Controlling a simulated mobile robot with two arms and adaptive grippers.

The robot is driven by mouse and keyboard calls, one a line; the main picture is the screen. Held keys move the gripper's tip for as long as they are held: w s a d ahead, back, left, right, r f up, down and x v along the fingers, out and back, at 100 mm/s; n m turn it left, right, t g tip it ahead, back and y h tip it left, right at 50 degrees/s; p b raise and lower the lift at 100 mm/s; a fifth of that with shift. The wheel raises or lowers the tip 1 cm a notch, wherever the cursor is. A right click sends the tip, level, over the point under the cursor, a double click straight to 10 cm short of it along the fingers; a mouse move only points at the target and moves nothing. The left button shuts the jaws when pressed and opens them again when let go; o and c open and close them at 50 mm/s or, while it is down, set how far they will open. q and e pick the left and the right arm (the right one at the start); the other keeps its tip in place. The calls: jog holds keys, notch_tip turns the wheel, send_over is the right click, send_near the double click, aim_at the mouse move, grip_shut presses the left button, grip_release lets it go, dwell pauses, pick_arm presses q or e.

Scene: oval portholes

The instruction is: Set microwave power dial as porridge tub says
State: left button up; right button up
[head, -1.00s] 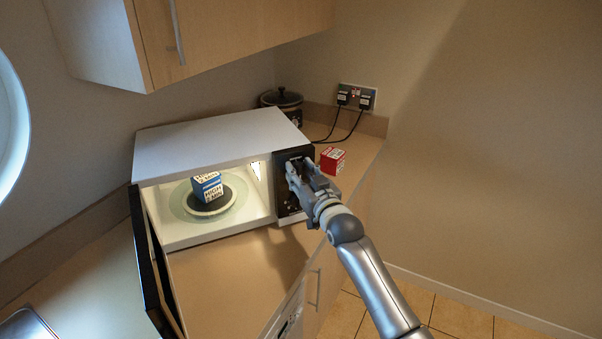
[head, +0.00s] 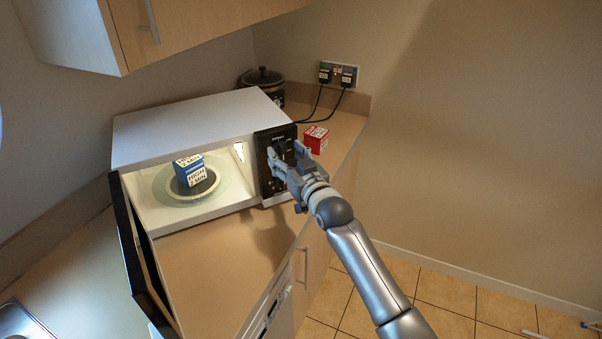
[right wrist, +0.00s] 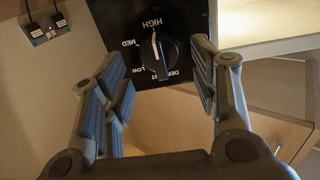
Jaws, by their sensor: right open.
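A blue and white box-shaped tub (head: 188,170) sits on the plate inside the open, lit microwave (head: 185,130). Its print seems to include HIGH and a time in MIN. The black control panel (head: 268,180) is on the microwave's right front. In the right wrist view the power dial (right wrist: 158,56) shows upside-down marks HIGH, MED, LOW and DEFROST; its white line points toward HIGH. My right gripper (head: 287,157) is open in front of the panel. Its fingers stand either side of the dial in the wrist view, apart from it. My left gripper is out of view.
The open microwave door (head: 140,250) juts forward at left. A red and white box (head: 316,139) stands on the counter right of the microwave. A dark lidded pot (head: 264,84) is behind, near plugs in a wall socket (head: 338,74). The counter before the microwave is clear.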

jog(key=v, duration=1)
jog(key=s+d+f+m+g+h+b, duration=0.1)
jog(key=s+d+f+g, duration=0.1)
jog(key=f, duration=1)
jog(key=s+d+f+g+h, duration=0.1)
jog(key=d+f+g+h, duration=0.1)
jog(key=f, duration=1.1)
jog(key=s+d+f+g+h, duration=0.1)
jog(key=s+d+f+g, duration=0.15)
jog(key=s+f, duration=0.6)
jog(key=s+d+f+g+h, duration=0.1)
jog(key=s+d+f, duration=0.25)
jog(key=f, duration=0.95)
jog(key=s+d+f+g, duration=0.2)
jog(key=s+f, duration=0.4)
jog(key=s, duration=0.7)
jog(key=s+d+f+g+h+b, duration=0.1)
jog(key=s+d+f+g, duration=0.2)
jog(key=s+f, duration=0.4)
jog(key=s+d+f+g+b, duration=0.1)
jog(key=s+f, duration=0.6)
jog(key=s, duration=1.3)
jog(key=shift+s+d+f+m+g+h, duration=0.35)
jog(key=shift+d+g, duration=0.3)
jog(key=shift+g, duration=0.4)
